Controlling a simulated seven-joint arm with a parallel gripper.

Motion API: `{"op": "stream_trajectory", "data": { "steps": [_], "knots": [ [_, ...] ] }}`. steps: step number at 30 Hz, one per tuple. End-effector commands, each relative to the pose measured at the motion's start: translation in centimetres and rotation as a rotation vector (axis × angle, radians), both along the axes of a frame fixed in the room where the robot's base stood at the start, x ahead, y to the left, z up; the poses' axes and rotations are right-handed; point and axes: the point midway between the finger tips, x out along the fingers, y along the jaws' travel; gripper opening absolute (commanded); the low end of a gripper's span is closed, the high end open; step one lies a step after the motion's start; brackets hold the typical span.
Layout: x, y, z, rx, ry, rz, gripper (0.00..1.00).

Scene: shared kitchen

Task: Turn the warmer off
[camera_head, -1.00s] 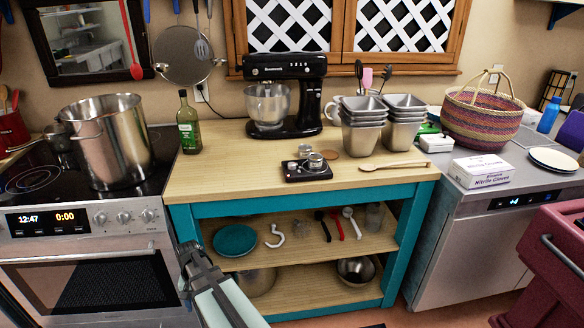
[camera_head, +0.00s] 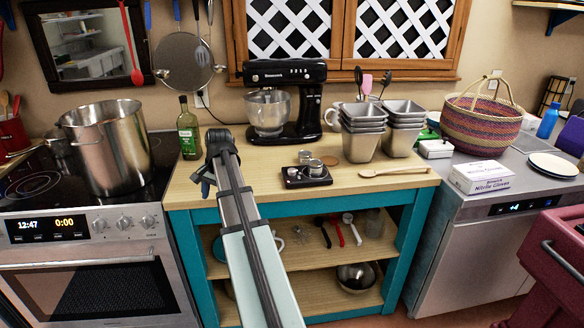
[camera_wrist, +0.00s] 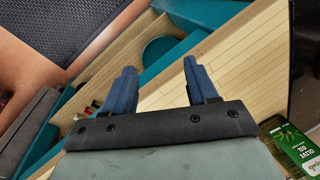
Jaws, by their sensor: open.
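No label marks a warmer. A small black device (camera_head: 307,176) with metal parts on top sits near the front middle of the wooden tabletop; I cannot tell whether it is the warmer or whether it is on. My gripper (camera_head: 206,183) is over the left part of the tabletop, left of this device and apart from it. In the wrist view, its two blue fingers (camera_wrist: 160,78) are spread with nothing between them. The device is not clearly visible in the wrist view.
A green oil bottle (camera_head: 189,130) stands just left of my gripper; it also shows in the wrist view (camera_wrist: 290,148). A black mixer (camera_head: 285,95), metal tins (camera_head: 362,125) and a wooden spoon (camera_head: 395,171) share the tabletop (camera_head: 420,180). A large pot (camera_head: 112,145) stands on the stove.

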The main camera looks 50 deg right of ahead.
Motion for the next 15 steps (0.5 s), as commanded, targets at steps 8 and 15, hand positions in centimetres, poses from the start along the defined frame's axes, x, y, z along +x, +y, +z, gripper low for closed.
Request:
{"op": "stream_trajectory", "data": {
  "steps": [8, 15],
  "knots": [
    [-3.6, -14.3, 8.7, -0.015, 0.069, -0.306, 0.58],
    [-8.7, -23.4, 13.5, -0.017, 0.147, -0.532, 0.58]
  ]
}}
